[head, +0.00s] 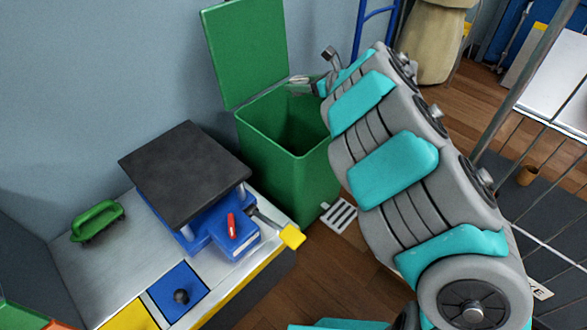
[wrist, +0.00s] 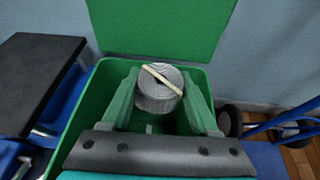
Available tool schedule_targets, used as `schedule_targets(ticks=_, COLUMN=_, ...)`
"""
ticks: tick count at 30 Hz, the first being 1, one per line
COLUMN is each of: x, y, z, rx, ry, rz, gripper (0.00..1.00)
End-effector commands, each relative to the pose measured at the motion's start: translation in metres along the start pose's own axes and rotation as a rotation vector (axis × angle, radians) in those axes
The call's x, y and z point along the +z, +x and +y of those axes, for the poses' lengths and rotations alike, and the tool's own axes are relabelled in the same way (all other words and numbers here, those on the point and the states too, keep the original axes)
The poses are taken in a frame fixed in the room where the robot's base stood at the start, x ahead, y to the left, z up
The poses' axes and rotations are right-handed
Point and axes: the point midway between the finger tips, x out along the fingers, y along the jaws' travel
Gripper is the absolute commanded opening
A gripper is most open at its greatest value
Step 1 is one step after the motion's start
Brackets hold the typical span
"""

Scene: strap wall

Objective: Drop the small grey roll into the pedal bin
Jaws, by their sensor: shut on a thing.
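In the wrist view the bin's rim (wrist: 72,130) surrounds the roll and fingers in the picture; how high the roll is above the rim is hard to tell. In the head view my gripper (head: 300,84) is small at the bin's back edge.
A bench (head: 85,262) left of the bin carries a black-topped blue stand (head: 185,172) and a green-handled tool (head: 97,220). A blue hand truck (wrist: 285,125) stands right of the bin.

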Motion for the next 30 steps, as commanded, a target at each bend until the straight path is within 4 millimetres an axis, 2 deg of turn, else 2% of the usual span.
schedule_targets(ticks=3, x=-0.015, y=0.006, z=0.0, rx=0.0, ry=0.004, rz=0.002, gripper=0.07)
schedule_targets(ticks=9, x=-0.027, y=0.012, z=0.0, rx=0.0, ry=0.002, rz=0.001, gripper=0.07)
schedule_targets(ticks=20, x=-0.03, y=0.013, z=0.0, rx=-0.001, ry=0.0, rz=0.0, gripper=0.07)
schedule_targets(ticks=21, x=-0.03, y=0.013, z=0.0, rx=-0.001, ry=0.0, rz=0.0, gripper=0.64)
schedule_targets(ticks=30, x=-0.03, y=0.013, z=0.0, rx=-0.001, ry=0.001, rz=0.0, gripper=0.96)
